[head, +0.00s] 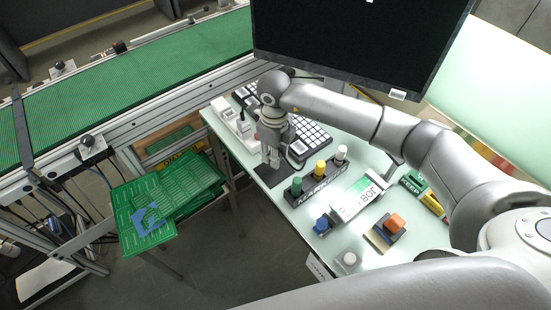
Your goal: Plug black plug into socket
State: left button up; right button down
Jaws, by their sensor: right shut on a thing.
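My right gripper (274,160) reaches in from the right and points down over a small black mat (270,176) near the table's left edge. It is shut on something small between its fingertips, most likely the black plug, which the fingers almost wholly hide. A white socket strip (226,114) lies at the table's left edge, just left of the gripper and apart from it. A small dark spot shows on the strip; I cannot tell what it is. My left gripper is not in view.
A keyboard (312,138) lies behind the gripper, below a large black monitor (360,40). Green trays (150,215) and a conveyor (130,75) are left.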

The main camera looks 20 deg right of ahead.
jog(key=shift+r+p, duration=1.3)
jog(key=shift+r, duration=1.3)
